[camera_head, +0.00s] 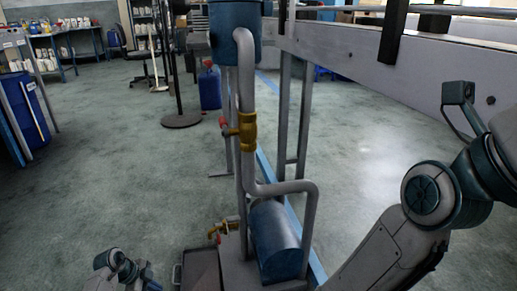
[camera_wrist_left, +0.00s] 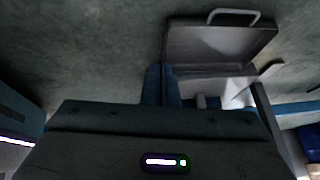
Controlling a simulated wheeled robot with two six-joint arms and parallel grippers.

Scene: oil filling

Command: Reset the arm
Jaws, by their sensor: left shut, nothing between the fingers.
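In the left wrist view my left gripper (camera_wrist_left: 160,88) shows above its dark body and status light. Its narrow blue fingers are together with nothing between them, partly hidden by the body. A grey metal tray with a handle (camera_wrist_left: 218,45) lies beyond them, apart as far as I can tell. In the head view, part of my left arm shows at the bottom left, with no fingers clear. My right arm is bent at the right side, its elbow raised. I do not see the right gripper's fingers.
A pipe stand with a blue tank (camera_head: 235,35), brass valve (camera_head: 247,132), lower tap (camera_head: 222,230) and blue motor (camera_head: 277,240) stands in the middle. The tray (camera_head: 195,272) is at its foot. A blue jerrycan (camera_head: 209,88) stands behind.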

